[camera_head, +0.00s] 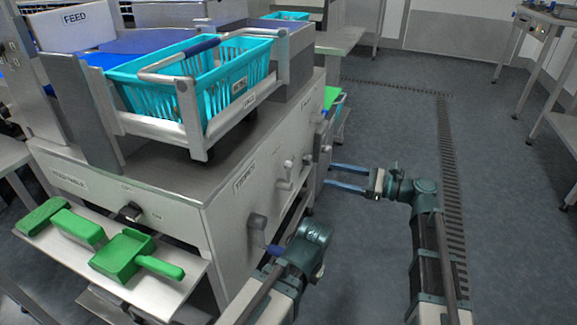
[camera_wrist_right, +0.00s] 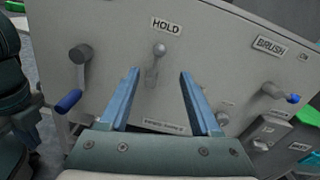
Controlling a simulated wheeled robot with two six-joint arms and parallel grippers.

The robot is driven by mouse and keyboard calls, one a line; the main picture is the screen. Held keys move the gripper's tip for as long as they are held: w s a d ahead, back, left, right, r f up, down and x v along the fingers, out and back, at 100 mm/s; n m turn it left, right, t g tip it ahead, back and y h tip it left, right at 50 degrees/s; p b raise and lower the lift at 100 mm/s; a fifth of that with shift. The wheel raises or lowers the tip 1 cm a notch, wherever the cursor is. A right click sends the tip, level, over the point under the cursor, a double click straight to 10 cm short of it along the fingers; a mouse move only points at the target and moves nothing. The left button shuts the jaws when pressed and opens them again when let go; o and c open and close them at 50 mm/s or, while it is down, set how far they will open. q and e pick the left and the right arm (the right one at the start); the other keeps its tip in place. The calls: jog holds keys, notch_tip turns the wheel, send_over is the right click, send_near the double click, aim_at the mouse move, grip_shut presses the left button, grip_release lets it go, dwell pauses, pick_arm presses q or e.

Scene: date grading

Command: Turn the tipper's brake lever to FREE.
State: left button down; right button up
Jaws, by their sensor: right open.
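The tipper's brake lever (camera_wrist_right: 152,76) is a short grey lever with a round knob on the machine's side panel. In the right wrist view it stands nearly upright, knob up, just under the HOLD label (camera_wrist_right: 167,26). It also shows in the head view (camera_head: 284,184). My right gripper (camera_head: 328,175) is open and empty, its blue fingers pointing at the panel. In the right wrist view the fingers (camera_wrist_right: 160,74) lie either side of the lever in the picture, apparently short of it. A small label right of the lever is unreadable.
A crank with a blue grip (camera_wrist_right: 70,101) is left of the lever; a blue-tipped handle (camera_wrist_right: 292,98) is by the BRUSH label (camera_wrist_right: 271,46). A turquoise basket (camera_head: 215,85) sits in the tipper frame. Right floor is open.

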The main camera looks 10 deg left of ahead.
aim_at(289, 163)
jog(key=a, duration=0.4)
jog(key=w+a, duration=0.1)
jog(key=a, duration=0.4)
jog(key=w+a, duration=0.1)
jog(key=a, duration=0.3)
jog(key=shift+a, duration=0.3)
grip_shut()
dwell(0.9)
